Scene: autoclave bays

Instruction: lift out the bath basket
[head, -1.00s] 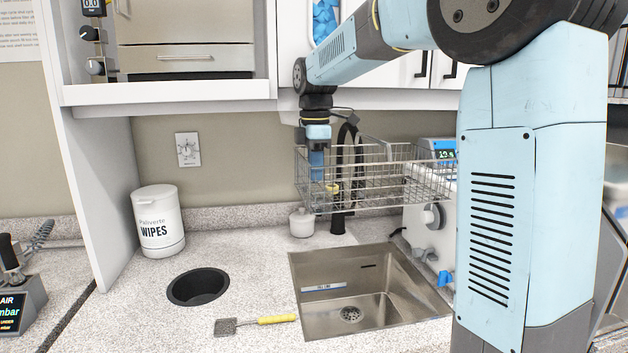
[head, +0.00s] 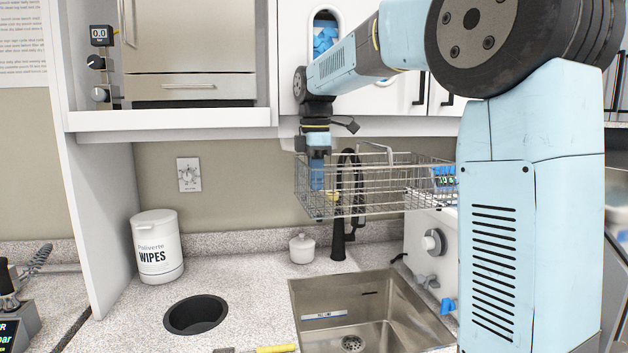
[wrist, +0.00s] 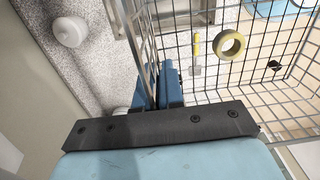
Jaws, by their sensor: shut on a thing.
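My gripper (head: 317,186) is shut on the near left part of the wire bath basket (head: 385,188). The basket hangs in the air, roughly level, above the counter and the back of the sink. In the wrist view my fingers (wrist: 158,88) pinch the basket's side wall, with its wire mesh (wrist: 290,100) spreading to the right. A yellow ring (wrist: 229,44) shows within the basket's outline. The bath unit (head: 425,232), with a dial and a lit display, stands at the right, partly behind the basket and my arm.
A steel sink (head: 310,300) lies below the basket, with a black faucet (head: 339,235) behind it. A small white jar (head: 302,249), a wipes tub (head: 158,246), a round black hole (head: 196,315) and a yellow-handled brush (head: 275,349) are on the counter. Cabinets (head: 290,95) hang above.

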